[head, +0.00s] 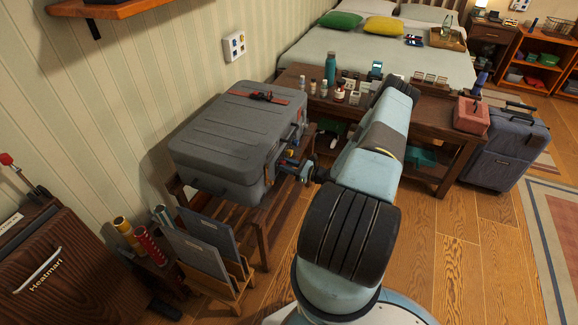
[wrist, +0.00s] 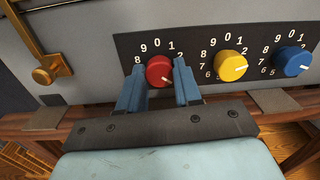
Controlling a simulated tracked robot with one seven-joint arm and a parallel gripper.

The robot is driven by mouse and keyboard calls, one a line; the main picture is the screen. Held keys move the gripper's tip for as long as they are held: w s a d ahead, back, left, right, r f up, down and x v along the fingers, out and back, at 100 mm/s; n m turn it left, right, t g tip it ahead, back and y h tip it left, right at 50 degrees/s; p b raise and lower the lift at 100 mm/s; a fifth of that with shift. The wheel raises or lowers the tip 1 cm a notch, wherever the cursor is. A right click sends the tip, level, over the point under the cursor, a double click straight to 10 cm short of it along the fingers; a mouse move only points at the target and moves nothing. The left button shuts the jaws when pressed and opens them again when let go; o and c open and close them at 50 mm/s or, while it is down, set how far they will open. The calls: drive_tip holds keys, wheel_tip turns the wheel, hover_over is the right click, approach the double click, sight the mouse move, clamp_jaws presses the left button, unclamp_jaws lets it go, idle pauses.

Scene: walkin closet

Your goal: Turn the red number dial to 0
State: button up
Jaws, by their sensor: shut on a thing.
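The red number dial (wrist: 159,70) sits on a black panel on the side of a grey suitcase (head: 232,135). White digits 8, 9, 0, 1 and part of 2 show around its top. A small white mark on it seems to point to the lower right, but the lower digits are hidden by my gripper. My gripper (wrist: 160,78) is shut on the red dial, one blue finger on each side. In the head view my gripper (head: 308,172) is at the suitcase's right side, and the dial is too small to read.
A yellow dial (wrist: 230,66) and a blue dial (wrist: 292,61) sit to the right of the red one. A brass latch (wrist: 52,70) is at the left. The suitcase rests on a wooden rack (head: 262,232). A wooden table (head: 440,115) with bottles stands beyond my arm.

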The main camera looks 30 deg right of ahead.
drive_tip(key=n, duration=0.6)
drive_tip(key=shift+a+f+n, duration=0.1)
drive_tip(key=shift+a+n, duration=0.2)
drive_tip(key=n, duration=0.6)
drive_tip(key=shift+s+y, duration=0.1)
drive_tip(key=shift+y, duration=0.2)
drive_tip(key=n, duration=1.3)
drive_tip(key=shift+d, duration=0.15)
drive_tip(key=shift+n, duration=0.4)
drive_tip(key=shift+d, duration=0.1)
drive_tip(key=o, duration=1)
drive_tip(key=shift+o, duration=0.2)
drive_tip(key=v, duration=1.3)
drive_tip(key=shift+d, duration=0.4)
